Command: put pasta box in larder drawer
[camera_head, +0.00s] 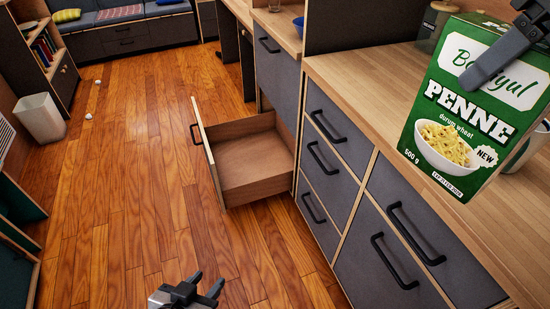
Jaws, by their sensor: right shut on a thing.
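The green pasta box (450,140), printed with "PENNE", is at the upper right, held tilted in front of the wooden counter. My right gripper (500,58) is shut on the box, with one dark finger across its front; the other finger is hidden. An open, empty wooden drawer (250,180) stands pulled out low in the grey cabinet, left of the box. My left gripper (190,292) is at the bottom edge, empty, with its fingers apart, below the drawer in the picture.
The counter (345,72) runs above several closed grey drawers with black handles (322,158). A jar (433,25) stands behind the box and a white cup (527,150) beside it. A white bin (40,117) stands at left. The wooden floor (120,190) is mostly clear.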

